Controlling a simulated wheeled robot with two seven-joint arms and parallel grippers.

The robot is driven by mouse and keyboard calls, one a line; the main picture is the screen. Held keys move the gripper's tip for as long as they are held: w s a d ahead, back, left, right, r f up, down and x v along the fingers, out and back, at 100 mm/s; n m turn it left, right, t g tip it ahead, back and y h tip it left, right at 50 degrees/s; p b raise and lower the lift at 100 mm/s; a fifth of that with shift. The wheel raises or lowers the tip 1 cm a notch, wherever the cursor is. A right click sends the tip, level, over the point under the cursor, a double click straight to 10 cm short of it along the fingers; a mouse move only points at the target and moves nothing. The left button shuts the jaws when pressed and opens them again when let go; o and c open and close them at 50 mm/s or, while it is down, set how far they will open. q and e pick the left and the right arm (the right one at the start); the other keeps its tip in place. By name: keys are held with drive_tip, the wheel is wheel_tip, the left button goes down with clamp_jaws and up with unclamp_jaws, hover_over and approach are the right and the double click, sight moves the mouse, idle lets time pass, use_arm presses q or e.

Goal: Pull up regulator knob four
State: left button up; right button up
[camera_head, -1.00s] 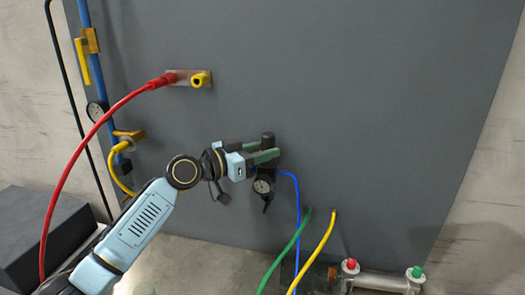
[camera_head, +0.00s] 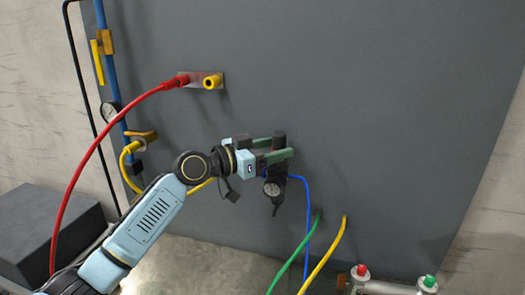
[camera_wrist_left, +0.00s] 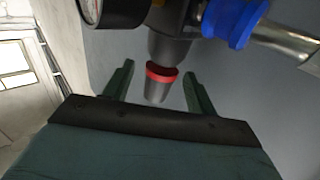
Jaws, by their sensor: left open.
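The regulator (camera_head: 273,188) is dark, with a small round gauge, and is mounted on the grey panel. Its dark knob (camera_head: 279,137) is at the top. In the left wrist view the knob (camera_wrist_left: 157,90) is a grey tapered cylinder with a red ring at its base. My left gripper (camera_head: 281,147) is open, with its green fingers around the knob's height. In the wrist view the two fingers (camera_wrist_left: 158,70) stand on either side of the knob, with gaps visible. I cannot see a number on the regulator. My right gripper is not in view.
The grey panel (camera_head: 400,100) is mostly bare at right. A red hose (camera_head: 98,150) arcs over my left arm's side to a fitting beside a yellow socket (camera_head: 212,81). Blue, green (camera_head: 297,250) and yellow hoses hang below the regulator. A dark box (camera_head: 50,235) stands lower left.

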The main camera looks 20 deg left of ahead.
use_arm(q)
drive_tip(key=b+v, duration=0.3)
drive_tip(key=v, duration=1)
drive_tip(key=shift+b, duration=0.4)
drive_tip(key=shift+s+a, duration=0.1)
